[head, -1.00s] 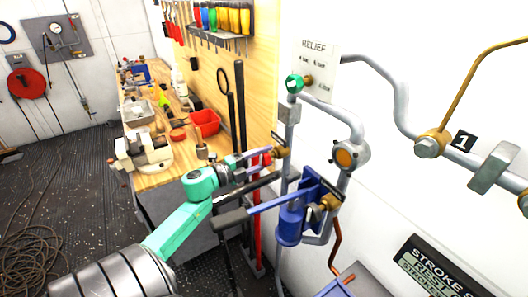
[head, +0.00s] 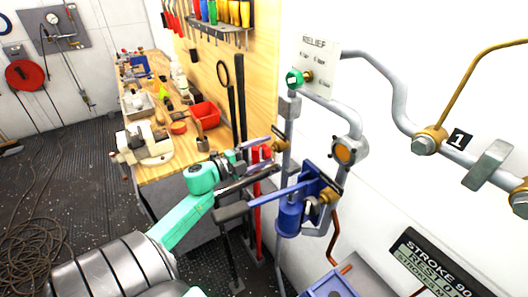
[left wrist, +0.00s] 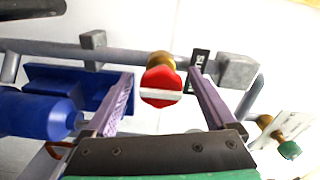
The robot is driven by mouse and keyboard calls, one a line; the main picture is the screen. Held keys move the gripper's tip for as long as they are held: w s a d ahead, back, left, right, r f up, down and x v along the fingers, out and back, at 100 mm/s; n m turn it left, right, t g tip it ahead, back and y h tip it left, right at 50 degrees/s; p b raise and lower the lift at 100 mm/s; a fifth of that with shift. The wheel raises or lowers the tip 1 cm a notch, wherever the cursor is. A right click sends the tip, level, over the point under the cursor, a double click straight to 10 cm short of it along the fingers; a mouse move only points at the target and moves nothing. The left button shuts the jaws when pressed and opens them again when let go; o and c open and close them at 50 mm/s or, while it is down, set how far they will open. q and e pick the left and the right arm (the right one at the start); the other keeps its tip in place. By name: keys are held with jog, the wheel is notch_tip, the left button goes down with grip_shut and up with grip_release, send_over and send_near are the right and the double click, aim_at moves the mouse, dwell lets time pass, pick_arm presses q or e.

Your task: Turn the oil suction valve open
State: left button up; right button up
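The suction valve has a round red knob (left wrist: 160,88) with a pale bar across its face, on a brass stem, centred in the left wrist view. In the head view the red knob (head: 262,153) is partly hidden by my left gripper (head: 260,156). That gripper is open. In the left wrist view its two purple fingers (left wrist: 161,75) stand on either side of the knob, with a visible gap on both sides. A black tag (left wrist: 199,60) reading "SU..." sits beside the valve, partly covered by a finger. My right gripper is not in view.
A blue hand pump (head: 291,214) with a long lever stands right of the gripper, close to it. Grey pipes run along the white wall. A cluttered workbench (head: 160,176) stands behind.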

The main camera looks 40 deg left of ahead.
pick_arm(q)
jog(key=b+v, duration=0.3)
jog(key=v, duration=1.1)
jog(key=shift+s+b, duration=0.25)
jog(key=shift+b, duration=0.15)
jog(key=shift+a, duration=0.1)
